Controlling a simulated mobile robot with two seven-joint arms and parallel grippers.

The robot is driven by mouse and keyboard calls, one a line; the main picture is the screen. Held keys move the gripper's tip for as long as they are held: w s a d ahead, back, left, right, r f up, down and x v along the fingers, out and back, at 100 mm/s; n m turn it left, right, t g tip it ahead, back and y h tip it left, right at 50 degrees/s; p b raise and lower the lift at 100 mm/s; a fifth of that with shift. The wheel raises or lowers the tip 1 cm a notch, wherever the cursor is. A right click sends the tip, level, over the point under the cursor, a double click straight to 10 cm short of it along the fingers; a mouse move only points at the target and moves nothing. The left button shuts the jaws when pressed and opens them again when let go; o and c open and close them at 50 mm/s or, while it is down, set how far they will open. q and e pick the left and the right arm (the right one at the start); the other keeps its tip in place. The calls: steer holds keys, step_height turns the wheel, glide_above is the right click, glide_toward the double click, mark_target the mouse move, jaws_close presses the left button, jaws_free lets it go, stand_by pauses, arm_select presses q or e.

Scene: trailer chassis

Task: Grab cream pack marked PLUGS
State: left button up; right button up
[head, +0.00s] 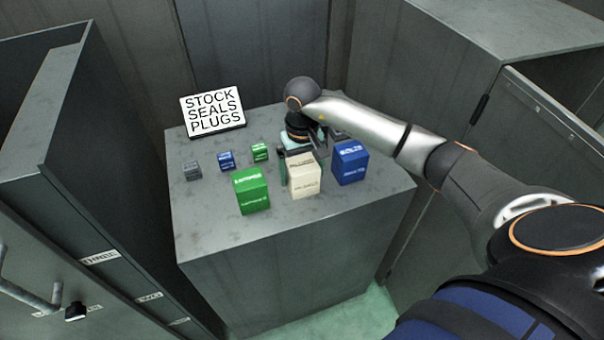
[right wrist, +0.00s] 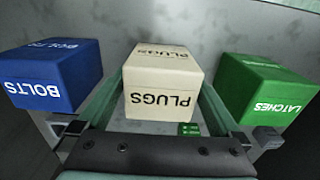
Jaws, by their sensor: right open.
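The cream pack marked PLUGS (head: 304,175) stands upright on the grey cabinet top, between a green pack and a blue pack. In the right wrist view, the cream pack (right wrist: 160,88) shows its PLUGS lettering upside down. My right gripper (head: 299,154) is low behind the cream pack. Its jaws are open, one finger on each side of the pack; whether they touch it I cannot tell. The head view hides part of the fingers behind the pack. My left gripper is not in view.
The green LATCHES pack (head: 251,191) and blue BOLTS pack (head: 350,163) stand close on either side. Small grey (head: 192,170), blue (head: 226,160) and green (head: 260,152) boxes sit farther left. A STOCK SEALS PLUGS sign (head: 212,112) stands at the back. The cabinet top's front left (head: 205,225) is clear.

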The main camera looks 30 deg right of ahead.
steer(key=shift+f, duration=1.35)
steer(key=c, duration=1.3)
steer(key=shift+r, duration=0.1)
steer(key=shift+c, duration=0.4)
steer(key=shift+r, duration=0.1)
